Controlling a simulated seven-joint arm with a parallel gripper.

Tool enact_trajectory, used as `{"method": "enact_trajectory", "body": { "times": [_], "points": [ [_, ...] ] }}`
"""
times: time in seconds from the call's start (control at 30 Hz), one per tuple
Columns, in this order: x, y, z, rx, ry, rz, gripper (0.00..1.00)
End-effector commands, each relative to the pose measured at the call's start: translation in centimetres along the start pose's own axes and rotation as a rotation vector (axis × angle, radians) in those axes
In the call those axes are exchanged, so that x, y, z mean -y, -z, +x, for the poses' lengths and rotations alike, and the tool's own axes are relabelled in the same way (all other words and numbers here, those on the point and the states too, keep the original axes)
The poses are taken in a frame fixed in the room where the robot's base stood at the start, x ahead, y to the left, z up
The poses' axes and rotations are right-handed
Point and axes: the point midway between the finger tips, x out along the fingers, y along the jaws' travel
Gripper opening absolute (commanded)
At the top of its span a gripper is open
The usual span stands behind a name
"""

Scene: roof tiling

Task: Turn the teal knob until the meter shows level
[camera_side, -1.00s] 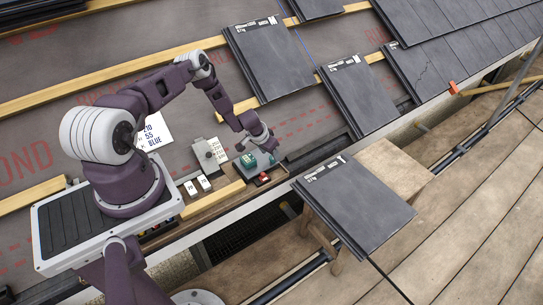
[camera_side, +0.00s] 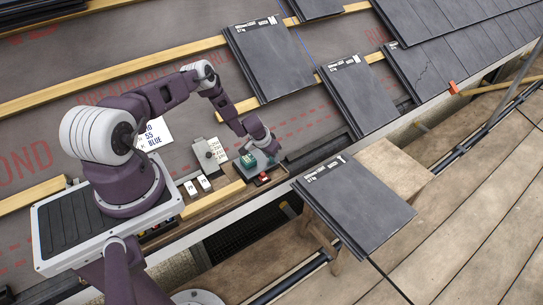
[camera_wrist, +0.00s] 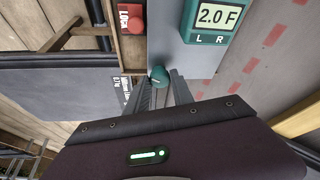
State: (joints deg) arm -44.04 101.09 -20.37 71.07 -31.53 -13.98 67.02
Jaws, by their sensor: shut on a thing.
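The teal knob (camera_wrist: 158,75) is on a grey panel and sits between my fingertips in the wrist view. My gripper (camera_wrist: 160,84) is shut on it. The teal meter (camera_wrist: 210,20) beside it reads "2.0 F", with L and R printed under the display. In the side view the meter (camera_side: 248,161) sits on the grey box (camera_side: 268,163), and my gripper (camera_side: 272,151) comes down onto the box's far right end. The knob is hidden by the gripper there.
A red button (camera_wrist: 137,25) with a red label is close to the knob; it also shows in the side view (camera_side: 263,177). A grey lever box (camera_side: 206,155) and white tags (camera_side: 204,182) are to the left. A dark slate tile (camera_side: 354,203) lies to the right.

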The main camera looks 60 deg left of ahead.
Motion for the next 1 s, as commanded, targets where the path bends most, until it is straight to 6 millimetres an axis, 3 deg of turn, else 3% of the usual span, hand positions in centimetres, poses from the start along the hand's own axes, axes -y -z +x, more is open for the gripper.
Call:
{"method": "enact_trajectory", "body": {
  "times": [0.27, 1.0],
  "points": [
    [-0.19, 0.09, -0.05, 0.001, 0.055, -0.14, 0.0],
    [-0.83, 0.53, 0.06, 0.001, 0.299, -0.783, 0.0]
  ]
}}
